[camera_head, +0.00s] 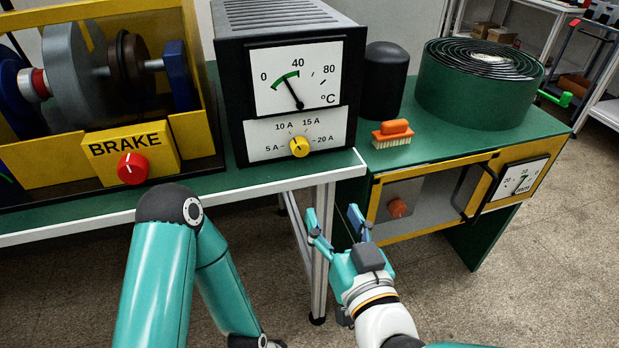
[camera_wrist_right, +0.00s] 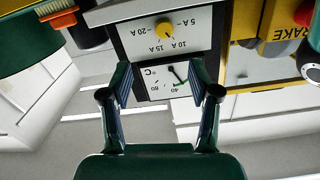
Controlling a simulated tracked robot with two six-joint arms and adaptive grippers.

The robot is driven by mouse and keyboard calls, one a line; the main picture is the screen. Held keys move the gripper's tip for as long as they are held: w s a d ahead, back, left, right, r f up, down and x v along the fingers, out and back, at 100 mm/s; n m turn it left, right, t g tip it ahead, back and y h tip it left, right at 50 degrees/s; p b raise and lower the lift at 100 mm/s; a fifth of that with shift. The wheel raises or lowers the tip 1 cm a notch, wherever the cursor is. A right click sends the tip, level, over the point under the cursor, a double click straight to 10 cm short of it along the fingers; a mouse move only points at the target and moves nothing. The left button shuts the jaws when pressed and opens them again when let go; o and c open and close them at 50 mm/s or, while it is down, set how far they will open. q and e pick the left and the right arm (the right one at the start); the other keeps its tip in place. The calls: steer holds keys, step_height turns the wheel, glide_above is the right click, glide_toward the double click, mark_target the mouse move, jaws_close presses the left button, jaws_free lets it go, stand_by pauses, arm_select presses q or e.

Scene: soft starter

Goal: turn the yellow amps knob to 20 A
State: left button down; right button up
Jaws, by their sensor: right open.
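The yellow amps knob (camera_head: 299,146) sits on the white lower panel of a dark box, under a °C dial (camera_head: 296,80). Labels 5 A, 10 A, 15 A and 20 A run around it from left to right. Its mark appears to point up-left, near 10 A. In the right wrist view the knob (camera_wrist_right: 165,29) shows upside down, beyond the fingertips. My right gripper (camera_head: 335,220) is open and empty, below and in front of the panel, apart from the knob. Its two fingers (camera_wrist_right: 160,80) also show in the wrist view. My left gripper is out of view.
A yellow brake unit with a red knob (camera_head: 133,168) stands left of the box. An orange brush (camera_head: 392,133), a black cylinder (camera_head: 384,78) and a green roll (camera_head: 478,85) stand to the right. A cabinet with a black handle (camera_head: 470,193) is below them.

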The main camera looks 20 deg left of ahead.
steer(key=p, duration=0.2)
glide_toward(302, 153)
steer(key=x, duration=0.9)
steer(key=shift+w, duration=0.1)
